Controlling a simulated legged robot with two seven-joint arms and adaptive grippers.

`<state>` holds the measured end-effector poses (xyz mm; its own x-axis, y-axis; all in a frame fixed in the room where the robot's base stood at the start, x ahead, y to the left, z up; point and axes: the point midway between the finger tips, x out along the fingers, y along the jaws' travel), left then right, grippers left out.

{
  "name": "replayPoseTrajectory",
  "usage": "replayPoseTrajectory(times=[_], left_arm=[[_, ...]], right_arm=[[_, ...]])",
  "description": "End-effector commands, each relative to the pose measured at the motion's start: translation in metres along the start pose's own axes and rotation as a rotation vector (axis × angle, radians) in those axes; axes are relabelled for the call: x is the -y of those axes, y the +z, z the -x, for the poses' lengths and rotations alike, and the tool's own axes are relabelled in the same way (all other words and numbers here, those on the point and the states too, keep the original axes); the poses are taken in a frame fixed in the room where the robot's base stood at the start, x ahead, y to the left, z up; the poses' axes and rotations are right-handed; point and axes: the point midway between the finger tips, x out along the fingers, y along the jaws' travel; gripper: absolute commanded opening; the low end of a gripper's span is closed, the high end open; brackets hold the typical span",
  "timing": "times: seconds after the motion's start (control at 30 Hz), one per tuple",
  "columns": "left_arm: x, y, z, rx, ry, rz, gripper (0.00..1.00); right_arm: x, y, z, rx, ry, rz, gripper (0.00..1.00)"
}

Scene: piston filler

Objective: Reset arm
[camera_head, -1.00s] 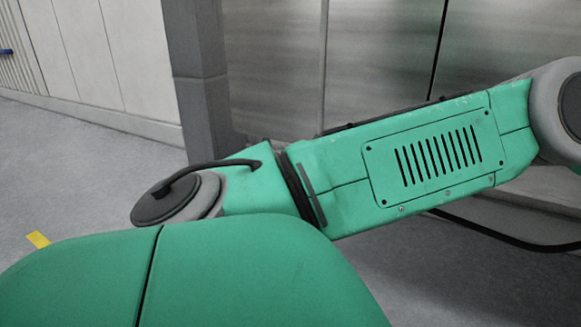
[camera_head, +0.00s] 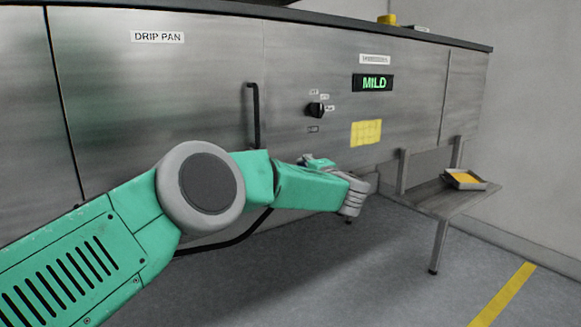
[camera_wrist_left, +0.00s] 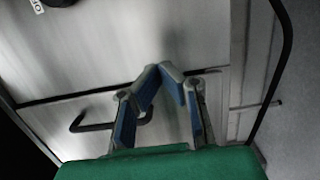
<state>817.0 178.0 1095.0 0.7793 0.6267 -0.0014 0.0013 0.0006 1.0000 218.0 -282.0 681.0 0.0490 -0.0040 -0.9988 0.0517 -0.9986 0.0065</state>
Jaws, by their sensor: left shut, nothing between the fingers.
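My left arm comes in from the left in the head view, green with grey joints. Its left gripper (camera_head: 355,196) is at the far end, in front of the steel machine front (camera_head: 210,90), and looks small and partly turned away. In the left wrist view the blue-padded fingers (camera_wrist_left: 163,72) meet at their tips with nothing between them. The gap from the fingers to the steel panels behind is hard to judge. My right gripper is not in view.
The machine front carries a vertical black handle (camera_head: 254,115), a black knob (camera_head: 316,109), a green "MILD" display (camera_head: 374,83) and a yellow label (camera_head: 366,132). A bench (camera_head: 437,200) with a tray (camera_head: 477,184) stands at right. Floor (camera_head: 370,270) in front is clear.

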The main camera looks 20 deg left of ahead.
Motion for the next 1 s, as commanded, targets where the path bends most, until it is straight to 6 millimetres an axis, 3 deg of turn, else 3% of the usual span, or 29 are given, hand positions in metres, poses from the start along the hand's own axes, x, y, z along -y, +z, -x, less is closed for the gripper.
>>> replayPoseTrajectory(times=[0.2,0.3,0.37,0.47,0.53,0.67,0.77,0.9,1.0], left_arm=[[0.002,0.021,0.016,0.006,0.004,-0.014,0.0],[0.018,0.029,0.024,0.051,0.012,-0.084,0.0],[0.039,0.035,0.032,0.107,0.019,-0.17,0.0],[0.096,0.037,0.05,0.243,0.024,-0.376,0.0],[0.146,0.031,0.068,0.359,0.018,-0.545,0.0],[0.233,-0.003,0.102,0.56,-0.016,-0.823,0.0],[0.292,-0.042,0.132,0.706,-0.061,-1.009,0.0],[0.359,-0.11,0.18,0.901,-0.148,-1.24,0.0],[0.395,-0.167,0.217,1.038,-0.224,-1.38,0.0]], right_arm=[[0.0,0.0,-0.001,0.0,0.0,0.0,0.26],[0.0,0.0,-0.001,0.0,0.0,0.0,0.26],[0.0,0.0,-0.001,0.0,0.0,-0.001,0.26],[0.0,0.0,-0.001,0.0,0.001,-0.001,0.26],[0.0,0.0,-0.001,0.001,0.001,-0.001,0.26],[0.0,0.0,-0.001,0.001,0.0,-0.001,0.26],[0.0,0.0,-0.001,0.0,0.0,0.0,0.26],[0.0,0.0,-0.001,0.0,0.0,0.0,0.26],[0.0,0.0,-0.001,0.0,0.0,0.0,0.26]])
